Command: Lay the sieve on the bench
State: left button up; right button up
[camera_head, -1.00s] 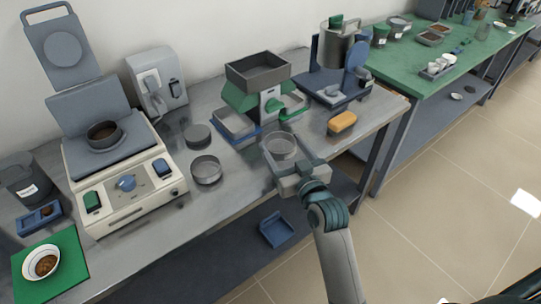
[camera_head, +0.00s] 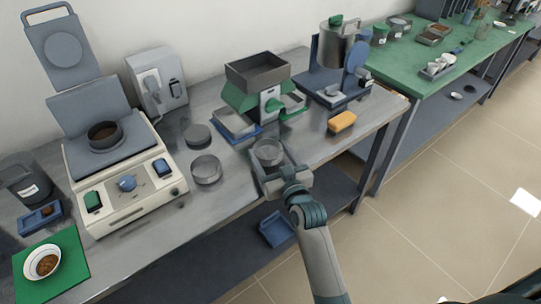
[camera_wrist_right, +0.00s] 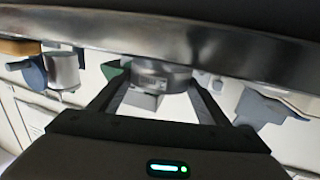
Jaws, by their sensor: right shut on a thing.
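A round, clear-meshed metal sieve (camera_head: 268,152) is at the front edge of the grey bench (camera_head: 235,190) in the head view. My right gripper (camera_head: 270,168) is shut on it, with a finger on each side. In the right wrist view, which looks upside down, the sieve (camera_wrist_right: 158,75) sits between the two fingers, close against the bright bench band. I cannot tell whether it touches the bench. A similar metal ring (camera_head: 206,170) stands on the bench to its left. My left gripper is out of view.
A green and grey hopper machine (camera_head: 258,85) with a blue-edged tray (camera_head: 236,125) stands behind the sieve. A dark round lid (camera_head: 197,134) and a cream instrument (camera_head: 125,185) are to the left. A yellow-orange block (camera_head: 341,122) lies to the right. A blue bin (camera_head: 276,229) is below.

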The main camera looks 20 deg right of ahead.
jog(key=shift+f, duration=0.65)
jog(key=o, duration=1.5)
jog(key=shift+o, duration=0.2)
jog(key=shift+s, duration=0.4)
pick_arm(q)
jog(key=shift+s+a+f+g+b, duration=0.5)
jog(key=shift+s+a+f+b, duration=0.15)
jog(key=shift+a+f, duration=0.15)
pick_arm(e)
jog(key=s+d, duration=0.1)
jog(key=s, duration=1)
jog(key=shift+r, duration=0.4)
